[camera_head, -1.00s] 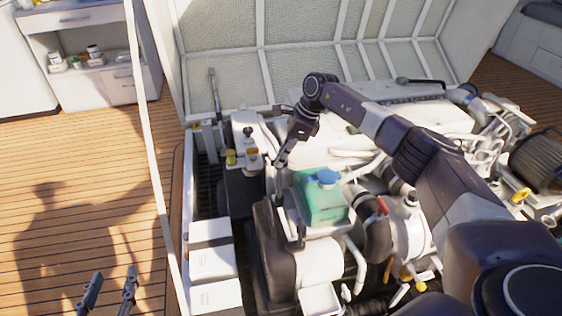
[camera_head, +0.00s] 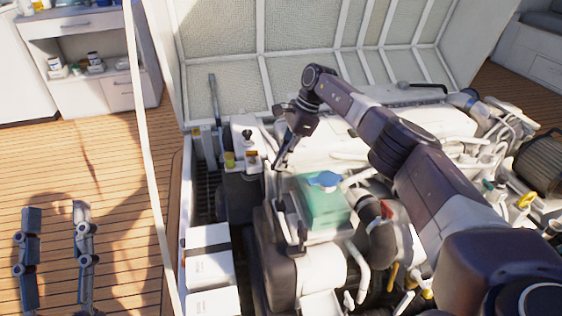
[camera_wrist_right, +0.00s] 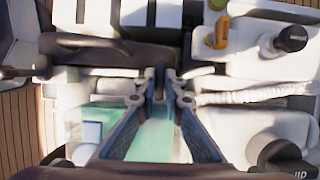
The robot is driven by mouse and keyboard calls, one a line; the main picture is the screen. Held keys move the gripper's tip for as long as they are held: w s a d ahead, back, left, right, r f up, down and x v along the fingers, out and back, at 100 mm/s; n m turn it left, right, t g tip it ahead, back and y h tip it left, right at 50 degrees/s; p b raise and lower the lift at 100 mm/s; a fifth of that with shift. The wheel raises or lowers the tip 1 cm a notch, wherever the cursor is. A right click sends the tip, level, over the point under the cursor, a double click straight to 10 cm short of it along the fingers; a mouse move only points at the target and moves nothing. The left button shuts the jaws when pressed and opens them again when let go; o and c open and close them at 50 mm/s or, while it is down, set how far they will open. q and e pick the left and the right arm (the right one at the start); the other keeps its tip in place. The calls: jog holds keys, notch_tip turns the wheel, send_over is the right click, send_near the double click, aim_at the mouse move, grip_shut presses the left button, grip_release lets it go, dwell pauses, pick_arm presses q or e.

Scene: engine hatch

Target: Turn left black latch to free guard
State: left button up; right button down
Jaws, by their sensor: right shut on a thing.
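My right gripper (camera_head: 278,164) reaches down over the engine, just behind the green tank. In the right wrist view its fingers (camera_wrist_right: 160,82) converge and are shut at the tips on the left black latch, which is mostly hidden between them. The black guard (camera_head: 272,245) stands left of the tank, and its dark edge (camera_wrist_right: 110,50) crosses the wrist view. Another upright black latch (camera_head: 300,236) shows on the guard nearer to me. My left gripper (camera_head: 56,225) is open and empty, over the deck at the lower left.
The green tank (camera_head: 320,206) with a blue cap is close beside the right gripper. White boxes (camera_head: 208,262) stand left of the guard. A white post (camera_head: 146,140) rises between the left gripper and the engine. The raised hatch lid (camera_head: 300,60) is behind. The wooden deck at left is clear.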

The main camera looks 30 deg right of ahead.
dwell(0.4)
jog(key=c, duration=2)
grip_release()
jog(key=shift+c, duration=0.2)
jog(key=v, duration=1.2)
